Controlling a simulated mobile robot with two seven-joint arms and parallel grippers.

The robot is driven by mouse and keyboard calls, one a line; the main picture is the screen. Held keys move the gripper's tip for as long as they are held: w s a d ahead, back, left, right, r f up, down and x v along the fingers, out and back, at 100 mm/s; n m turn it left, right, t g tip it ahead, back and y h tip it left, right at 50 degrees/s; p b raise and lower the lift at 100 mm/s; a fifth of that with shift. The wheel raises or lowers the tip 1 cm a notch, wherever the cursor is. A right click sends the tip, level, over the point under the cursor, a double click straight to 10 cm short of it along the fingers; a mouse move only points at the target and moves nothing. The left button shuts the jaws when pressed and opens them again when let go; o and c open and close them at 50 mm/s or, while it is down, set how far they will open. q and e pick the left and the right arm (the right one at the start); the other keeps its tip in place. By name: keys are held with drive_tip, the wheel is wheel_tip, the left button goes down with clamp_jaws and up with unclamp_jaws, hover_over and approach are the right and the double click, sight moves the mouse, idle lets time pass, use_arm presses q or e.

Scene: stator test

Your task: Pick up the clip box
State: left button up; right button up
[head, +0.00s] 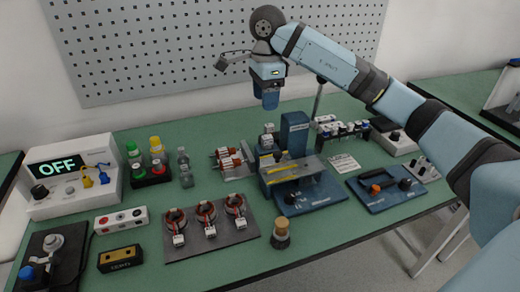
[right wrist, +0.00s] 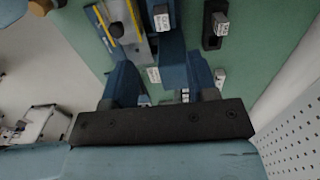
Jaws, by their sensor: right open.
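No box in view is clearly marked as the clip box, and I cannot tell for sure which one it is. A small white box with red and dark round parts (head: 121,220) lies at the left front of the green table. A black box with a yellow rim and lettering (head: 120,258) lies just in front of it. My right gripper (head: 270,98) hangs pointing down above the back middle of the table, far from both. In the right wrist view its two blue fingers (right wrist: 163,82) are apart with nothing held between them. My left gripper is not in view.
A blue fixture with a tall block (head: 294,130) stands below and right of my right gripper. A dark mat (head: 212,240) holds three coil rings. A device reading OFF (head: 72,180), bottles (head: 157,148) and a vial rack (head: 342,132) stand around. A cork-topped jar (head: 281,236) is near the front edge.

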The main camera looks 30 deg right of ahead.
sight(267, 137)
drive_tip(key=f, duration=0.4)
drive_tip(key=f+b, duration=0.1)
drive_tip(key=f, duration=0.4)
drive_tip(key=f+b, duration=0.1)
drive_tip(key=f, duration=0.3)
drive_tip(key=shift+d+f, duration=0.2)
drive_tip(key=shift+d, duration=0.15)
clamp_jaws()
